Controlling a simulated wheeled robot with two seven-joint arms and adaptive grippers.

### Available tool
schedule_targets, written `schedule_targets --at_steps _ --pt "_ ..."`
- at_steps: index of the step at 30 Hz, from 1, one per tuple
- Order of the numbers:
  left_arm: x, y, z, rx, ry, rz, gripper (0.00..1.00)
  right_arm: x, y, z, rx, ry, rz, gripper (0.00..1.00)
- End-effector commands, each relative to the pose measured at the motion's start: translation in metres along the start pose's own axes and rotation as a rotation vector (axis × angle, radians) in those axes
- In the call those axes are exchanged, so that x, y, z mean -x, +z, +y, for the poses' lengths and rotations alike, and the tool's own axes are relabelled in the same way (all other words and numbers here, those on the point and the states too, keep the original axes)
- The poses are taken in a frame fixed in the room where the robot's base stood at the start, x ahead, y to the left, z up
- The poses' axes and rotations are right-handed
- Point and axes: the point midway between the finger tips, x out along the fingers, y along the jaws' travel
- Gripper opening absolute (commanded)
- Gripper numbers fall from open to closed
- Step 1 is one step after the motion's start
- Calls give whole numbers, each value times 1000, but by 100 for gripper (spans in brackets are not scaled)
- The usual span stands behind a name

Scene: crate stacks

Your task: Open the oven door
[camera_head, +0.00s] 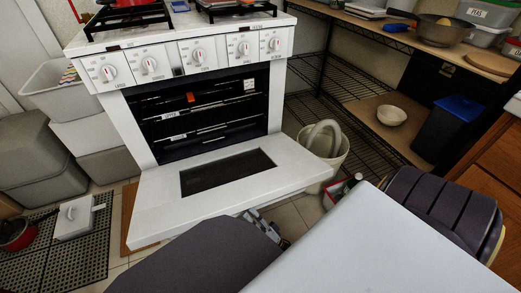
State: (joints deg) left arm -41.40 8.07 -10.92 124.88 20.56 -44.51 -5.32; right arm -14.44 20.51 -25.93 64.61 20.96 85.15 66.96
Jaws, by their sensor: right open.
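The white oven (125,125) stands at the centre left, with a row of knobs across its front panel. Its door (160,210) is folded down and open, tilted out towards me, with a dark glass window in it. The dark oven cavity with its wire racks shows behind it. My right gripper (268,226) is partly visible just below the door's front edge. It is open and holds nothing that I can see. My own body parts hide much of it, and I cannot tell whether it touches the door. My left gripper is not in view.
A white bucket (337,166) stands right of the door, with a red-and-white item (334,193) in front. Grey bins (35,165) stand at the left. A black mat (75,255) bears a red pan (17,235). Wire shelving (310,95) fills the right.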

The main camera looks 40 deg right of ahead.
Motion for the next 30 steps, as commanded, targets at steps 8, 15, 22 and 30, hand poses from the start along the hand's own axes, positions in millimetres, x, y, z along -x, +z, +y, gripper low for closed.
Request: schedule_targets --at_steps 8,15,22,30 --pt "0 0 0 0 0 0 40 10 -1 6 1 0 -1 41" --pt "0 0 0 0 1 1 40 18 -1 11 0 0 0 41" --pt "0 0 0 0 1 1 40 28 -2 16 0 1 -1 41" --pt "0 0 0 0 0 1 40 37 -3 22 2 0 -1 41"
